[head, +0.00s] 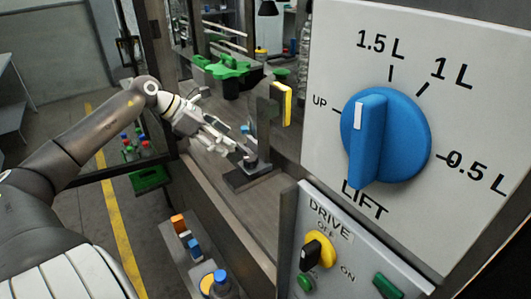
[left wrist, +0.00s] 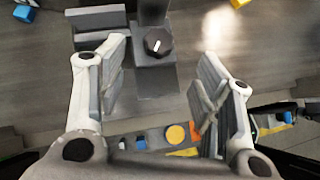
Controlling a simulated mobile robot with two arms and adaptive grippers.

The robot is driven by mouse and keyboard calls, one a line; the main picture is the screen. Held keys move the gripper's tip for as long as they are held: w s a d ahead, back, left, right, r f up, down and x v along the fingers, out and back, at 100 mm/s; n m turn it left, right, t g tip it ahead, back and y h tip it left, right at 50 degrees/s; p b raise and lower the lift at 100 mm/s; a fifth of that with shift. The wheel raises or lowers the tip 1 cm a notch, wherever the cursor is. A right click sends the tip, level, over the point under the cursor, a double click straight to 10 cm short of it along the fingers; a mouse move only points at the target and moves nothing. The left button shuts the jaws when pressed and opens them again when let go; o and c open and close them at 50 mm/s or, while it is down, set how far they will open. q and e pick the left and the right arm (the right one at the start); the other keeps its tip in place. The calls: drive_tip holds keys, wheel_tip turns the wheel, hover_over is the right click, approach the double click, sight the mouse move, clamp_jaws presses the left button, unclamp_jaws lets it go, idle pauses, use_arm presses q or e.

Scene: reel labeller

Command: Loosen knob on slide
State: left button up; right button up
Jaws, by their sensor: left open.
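A small dark round knob (left wrist: 156,44) with a white mark on its top sits on a dark grey slide block (left wrist: 158,82) in the left wrist view. In the head view the slide's base (head: 250,178) stands on the machine deck beside a dark upright post (head: 263,118). My left gripper (left wrist: 158,88) is open and empty, its fingers on either side of the block in the picture, with the knob a little beyond the fingertips. In the head view the left gripper (head: 230,146) reaches from the left close to the slide and partly covers the knob. My right gripper is not in view.
A control panel with a large blue lift knob (head: 383,136) fills the right. Below it is the drive panel with a yellow and black switch (head: 318,250). Open floor lies left.

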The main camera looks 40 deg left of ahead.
sight(250, 157)
use_arm(q)
drive_tip(key=p+x, duration=0.3)
drive_tip(key=x, duration=0.5)
drive_tip(key=shift+w+d+f, duration=0.15)
drive_tip(key=shift+w+f, duration=0.05)
drive_tip(key=shift+f, duration=0.1)
drive_tip(key=shift+w+d+f+p, duration=0.25)
drive_tip(key=shift+w+f+p, duration=0.15)
drive_tip(key=shift+f, duration=0.25)
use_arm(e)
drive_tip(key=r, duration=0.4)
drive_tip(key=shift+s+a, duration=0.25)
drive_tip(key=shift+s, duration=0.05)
